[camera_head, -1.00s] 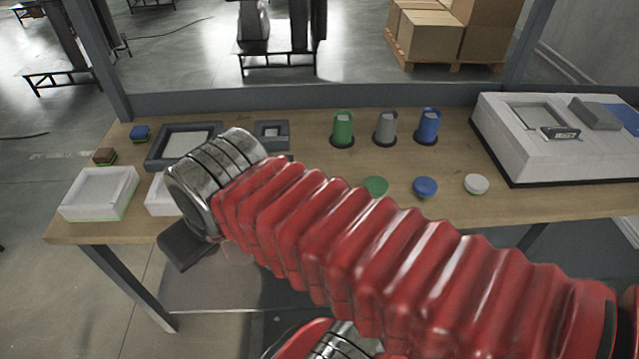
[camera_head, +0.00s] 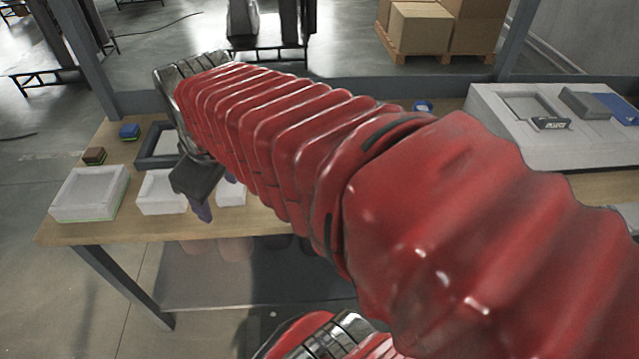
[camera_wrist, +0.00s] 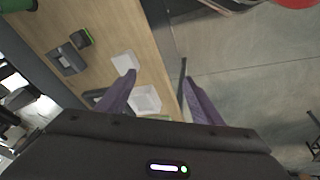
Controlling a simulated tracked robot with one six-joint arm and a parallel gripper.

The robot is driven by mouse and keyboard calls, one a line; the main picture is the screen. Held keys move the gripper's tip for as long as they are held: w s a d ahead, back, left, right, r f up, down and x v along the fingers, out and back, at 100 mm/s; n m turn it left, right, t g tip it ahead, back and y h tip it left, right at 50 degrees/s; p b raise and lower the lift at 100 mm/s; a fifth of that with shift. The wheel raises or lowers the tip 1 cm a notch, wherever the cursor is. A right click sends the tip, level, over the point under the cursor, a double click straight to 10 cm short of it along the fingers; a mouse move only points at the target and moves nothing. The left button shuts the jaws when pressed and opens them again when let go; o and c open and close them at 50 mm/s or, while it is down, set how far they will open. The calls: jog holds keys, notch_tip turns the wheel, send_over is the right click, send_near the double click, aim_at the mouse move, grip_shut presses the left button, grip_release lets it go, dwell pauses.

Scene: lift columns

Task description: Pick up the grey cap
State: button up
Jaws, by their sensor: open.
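The grey cap is not in sight in either current view; my red arm covers the part of the table where the small round caps stood. My gripper (camera_head: 203,208) hangs over the front left part of the table in the head view, near the small white boxes. In the wrist view my gripper (camera_wrist: 158,78) has its two purple fingers spread wide, with nothing held between them. Below the fingers are the table edge and a white box.
The wooden table (camera_head: 100,228) carries white boxes (camera_head: 90,193), a dark tray (camera_head: 150,158), a blue block (camera_head: 129,131) and a brown block (camera_head: 94,155). A large white case (camera_head: 500,130) stands at the right. The blue cup's top (camera_head: 423,106) shows behind my arm.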

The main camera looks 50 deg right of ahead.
jog(key=d+f+n+g, duration=0.1)
jog(key=d+n, duration=0.1)
jog(key=d, duration=0.7)
jog(key=s+d+f+n+g, duration=0.1)
jog(key=d+f+n, duration=0.1)
jog(key=d, duration=0.7)
jog(key=s+d+f+n+g+y, duration=0.1)
jog(key=d+f+n, duration=0.1)
jog(key=d, duration=0.7)
jog(key=shift+s+d+f+g, duration=0.25)
jog(key=shift+g, duration=0.05)
jog(key=shift+f, duration=0.1)
jog(key=shift+f, duration=4.25)
jog(key=shift+w+f, duration=0.2)
jog(key=shift+f, duration=2.4)
jog(key=shift+c, duration=0.4)
